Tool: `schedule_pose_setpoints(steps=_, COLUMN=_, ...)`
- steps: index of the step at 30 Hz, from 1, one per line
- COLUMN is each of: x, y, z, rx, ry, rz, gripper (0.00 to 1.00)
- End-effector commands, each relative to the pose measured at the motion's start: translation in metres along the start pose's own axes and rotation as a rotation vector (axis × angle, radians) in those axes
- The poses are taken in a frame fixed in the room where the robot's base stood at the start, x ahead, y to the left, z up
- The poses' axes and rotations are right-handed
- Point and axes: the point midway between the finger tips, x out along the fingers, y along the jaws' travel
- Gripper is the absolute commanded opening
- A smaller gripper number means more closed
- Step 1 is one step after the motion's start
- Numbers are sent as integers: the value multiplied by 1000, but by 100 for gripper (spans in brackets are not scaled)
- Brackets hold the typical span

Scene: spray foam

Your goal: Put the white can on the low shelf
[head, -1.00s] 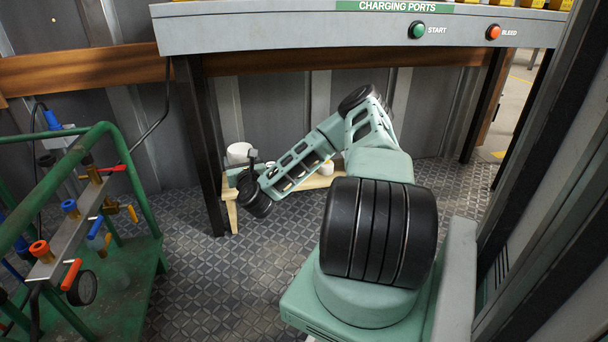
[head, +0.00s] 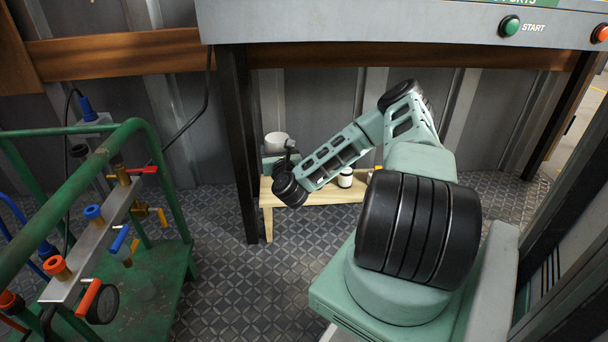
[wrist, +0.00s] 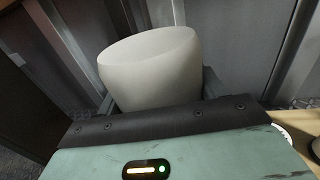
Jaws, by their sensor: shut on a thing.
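The white can (head: 276,140) is upright in my gripper (head: 272,160), at the left end of the low wooden shelf (head: 325,194). In the wrist view the white can (wrist: 150,65) stands slightly tilted in the picture, between the finger tips, with its lower part hidden by my gripper's body. My gripper is shut on it. In the head view, my wrist hides part of the shelf's left end. I cannot tell whether the can is over the shelf top or behind it.
A white-and-black jar (head: 345,178) stands on the shelf's middle. A dark table leg (head: 240,150) rises just left of the shelf, under the charging ports console (head: 400,22). A green cart (head: 160,270) with valves stands at left.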

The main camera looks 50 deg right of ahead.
Motion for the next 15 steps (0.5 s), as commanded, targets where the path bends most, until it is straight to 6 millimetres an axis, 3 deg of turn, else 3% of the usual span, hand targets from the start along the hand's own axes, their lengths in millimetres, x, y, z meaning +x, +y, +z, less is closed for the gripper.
schedule_pose_setpoints(steps=1, x=0, y=0, z=-17, rx=-1, ry=0, rz=0, gripper=37)
schedule_pose_setpoints(steps=3, x=0, y=0, z=-31, rx=1, ry=0, rz=1, gripper=37)
schedule_pose_setpoints(steps=15, x=0, y=0, z=-76, rx=1, ry=0, rz=1, gripper=37)
